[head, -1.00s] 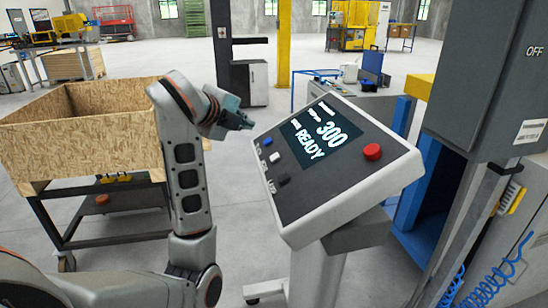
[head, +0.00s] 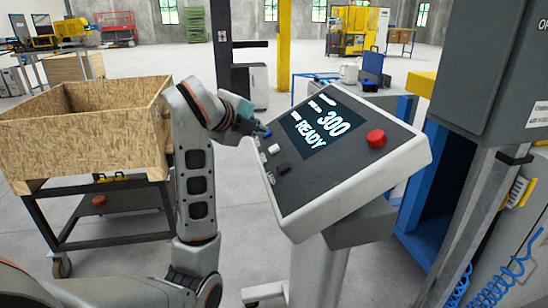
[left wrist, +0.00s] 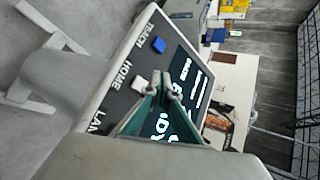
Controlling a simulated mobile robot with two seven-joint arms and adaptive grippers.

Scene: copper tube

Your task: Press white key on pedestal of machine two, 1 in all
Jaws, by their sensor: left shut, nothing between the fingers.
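The machine's pedestal (head: 322,262) carries a tilted dark control panel (head: 312,185) with a lit screen reading 300 READY. The white key (head: 274,149) sits on the panel's left side, between a blue key and a black key (head: 283,169). In the left wrist view the white key (left wrist: 140,83) is beside the word HOME, and the blue key (left wrist: 159,46) is beside TEACH. My left gripper (head: 264,131) is shut and empty, its tips over the blue key's area, close to the white key. Whether it touches the panel cannot be told. My right gripper is not in view.
A red button (head: 376,138) stands on the panel's right side. A wooden crate (head: 85,150) on a dark cart is at the left. A grey cabinet (head: 480,75) and a blue frame (head: 425,190) stand at the right. Open floor lies behind.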

